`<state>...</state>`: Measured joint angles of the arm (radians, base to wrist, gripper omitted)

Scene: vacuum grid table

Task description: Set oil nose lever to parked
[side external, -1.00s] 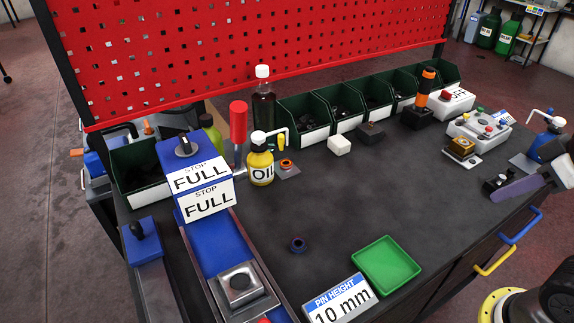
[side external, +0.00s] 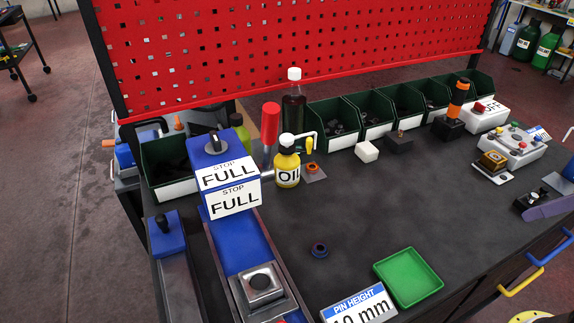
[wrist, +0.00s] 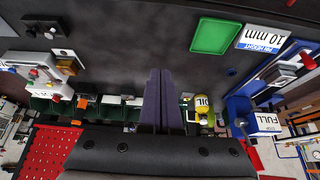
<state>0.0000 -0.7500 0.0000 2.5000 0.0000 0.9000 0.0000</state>
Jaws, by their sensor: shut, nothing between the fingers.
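The bottle also shows in the wrist view (wrist: 203,103), right of my fingers, where the lever's exact angle is too small to tell. My gripper (wrist: 160,72) is shut and empty, its two purple fingers together. In the side view only a purple finger part (side external: 550,207) shows at the right edge, well away from the bottle.
A red-topped handle (side external: 270,124) and a dark bottle (side external: 294,108) stand close to the oil bottle. Green bins (side external: 333,119) line the back under a red pegboard (side external: 290,45). A blue FULL stop (side external: 215,150) is at left. The central bench is mostly clear around a small ring (side external: 319,250).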

